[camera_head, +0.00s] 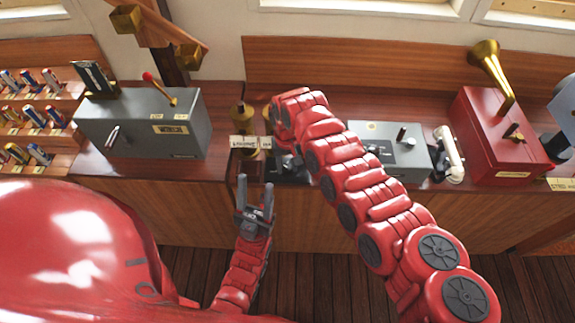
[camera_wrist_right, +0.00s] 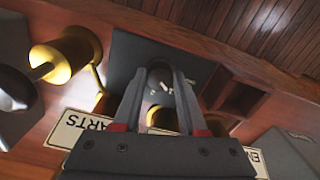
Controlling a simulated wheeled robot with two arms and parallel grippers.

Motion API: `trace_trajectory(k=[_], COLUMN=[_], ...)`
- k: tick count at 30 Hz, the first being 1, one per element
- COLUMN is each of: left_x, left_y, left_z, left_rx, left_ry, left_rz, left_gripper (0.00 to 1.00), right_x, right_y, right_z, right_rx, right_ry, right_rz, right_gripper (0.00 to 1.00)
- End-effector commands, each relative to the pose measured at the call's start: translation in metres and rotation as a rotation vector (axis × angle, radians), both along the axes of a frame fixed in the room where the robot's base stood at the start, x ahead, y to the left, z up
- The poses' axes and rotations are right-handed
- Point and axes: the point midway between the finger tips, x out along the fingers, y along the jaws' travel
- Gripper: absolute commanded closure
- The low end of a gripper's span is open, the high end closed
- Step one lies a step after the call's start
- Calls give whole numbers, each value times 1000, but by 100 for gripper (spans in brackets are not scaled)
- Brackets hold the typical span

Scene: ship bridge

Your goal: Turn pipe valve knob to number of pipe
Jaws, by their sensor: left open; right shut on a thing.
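In the right wrist view, a small round knob (camera_wrist_right: 161,79) with a pale mark sits on a dark grey plate (camera_wrist_right: 128,50). My right gripper (camera_wrist_right: 161,76) has its two fingers closed on the sides of this knob. In the head view, my right arm covers most of the dark plate, and the knob cannot be made out there. Brass pipe pieces (camera_head: 241,114) stand behind the plate, and one shows in the right wrist view (camera_wrist_right: 66,56). Any pipe number is unreadable. My left gripper (camera_head: 256,194) is open and empty in front of the counter.
A grey lever box (camera_head: 140,135) stands left on the wooden counter. A grey control box (camera_head: 375,142), a white handset (camera_head: 449,155) and a red box (camera_head: 497,142) with a brass horn (camera_head: 490,70) stand right. A label reading "ARTS" upside down (camera_wrist_right: 78,136) lies near the plate.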

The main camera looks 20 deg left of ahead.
Motion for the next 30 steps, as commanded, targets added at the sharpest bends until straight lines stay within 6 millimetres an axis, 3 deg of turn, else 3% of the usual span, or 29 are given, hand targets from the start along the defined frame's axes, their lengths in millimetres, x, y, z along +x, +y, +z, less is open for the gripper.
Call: trace_trajectory(k=[9,23,24,29,30], left_x=[0,0,0,0,0], left_y=[0,0,0,0,0], left_z=[-3,-3,-3,-3,-3], left_rx=[0,0,0,0,0], left_ry=[0,0,0,0,0], left_rz=[0,0,0,0,0], left_gripper=[50,50,50,50,50], right_x=[0,1,1,1,0], right_y=[0,0,0,0,0], right_z=[1,1,1,1,1], right_rx=[0,0,0,0,0], right_ry=[-1,-2,-2,-2,-1], right_rz=[-104,-121,-121,-120,-120], right_gripper=[100,100,57,29,29])
